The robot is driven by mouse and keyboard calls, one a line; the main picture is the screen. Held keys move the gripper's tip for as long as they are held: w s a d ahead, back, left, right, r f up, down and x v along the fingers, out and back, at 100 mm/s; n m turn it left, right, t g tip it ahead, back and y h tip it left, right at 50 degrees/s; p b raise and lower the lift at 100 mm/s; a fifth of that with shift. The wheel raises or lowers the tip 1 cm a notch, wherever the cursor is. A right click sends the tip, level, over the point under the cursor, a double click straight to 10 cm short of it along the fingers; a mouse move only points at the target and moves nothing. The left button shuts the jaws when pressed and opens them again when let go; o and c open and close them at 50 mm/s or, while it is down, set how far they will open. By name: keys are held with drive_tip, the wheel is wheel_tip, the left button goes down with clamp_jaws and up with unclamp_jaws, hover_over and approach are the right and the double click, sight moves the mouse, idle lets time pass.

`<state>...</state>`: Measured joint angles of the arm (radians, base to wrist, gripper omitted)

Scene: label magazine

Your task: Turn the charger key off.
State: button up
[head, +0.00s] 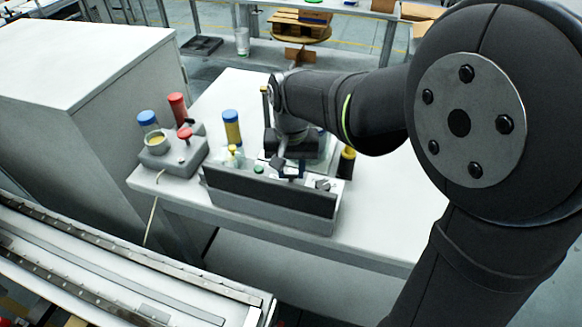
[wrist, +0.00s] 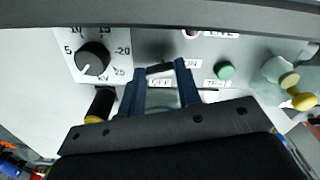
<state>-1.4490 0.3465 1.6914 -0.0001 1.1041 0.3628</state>
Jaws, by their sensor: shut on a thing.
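The charger key (wrist: 160,69) is a small dark bar on the grey panel, between the blue fingertips of my gripper (wrist: 161,72). My gripper is shut on it. The bar lies nearly crosswise in the wrist view, slightly tilted. An ON label (wrist: 192,64) is to its right and an OFF label (wrist: 161,83) is just below it, partly framed by the fingers. In the head view my gripper (head: 288,171) is at the charger box (head: 270,193), and the key cannot be made out there.
A black kV dial (wrist: 93,59) is left of the key, and a green button (wrist: 225,70) is to the right. A yellow-knobbed fitting (wrist: 300,92) stands farther right.

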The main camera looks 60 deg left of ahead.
sight(291, 173)
drive_tip(key=n, duration=1.1)
drive_tip(key=shift+r+n, duration=0.1)
drive_tip(key=shift+n, duration=1.6)
drive_tip(key=o, duration=1)
wheel_tip(291, 173, up, 17)
drive_tip(key=shift+r, duration=0.2)
drive_tip(key=shift+f, duration=0.1)
